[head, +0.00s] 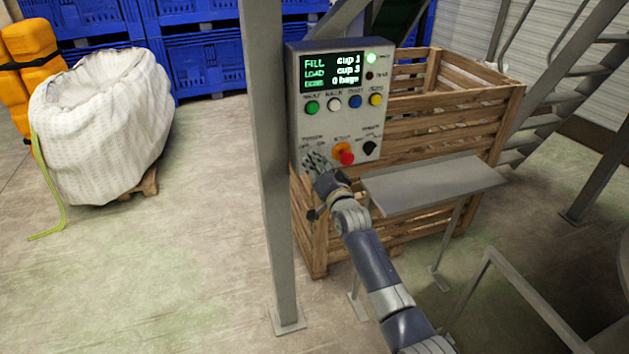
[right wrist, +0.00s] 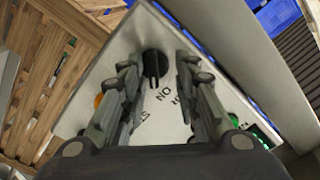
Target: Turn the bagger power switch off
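The control panel (head: 337,98) is a grey box on a post, with a lit screen, a row of round buttons and a lower row of controls. The bagger power switch is at its lower left, hidden behind my right gripper (head: 316,163) in the head view. In the right wrist view the switch is a black knob (right wrist: 153,64) with "ON" lettering beside it. My right gripper (right wrist: 154,70) is open, its two fingers on either side of the knob with visible gaps. Whether the fingertips touch the panel I cannot tell. My left gripper is out of view.
An orange-and-red stop button (head: 344,153) and a black selector (head: 369,148) sit right of the switch. A grey post (head: 267,180) stands left of the panel. A wooden crate (head: 440,115) is behind, and a metal shelf (head: 430,184) stands at lower right.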

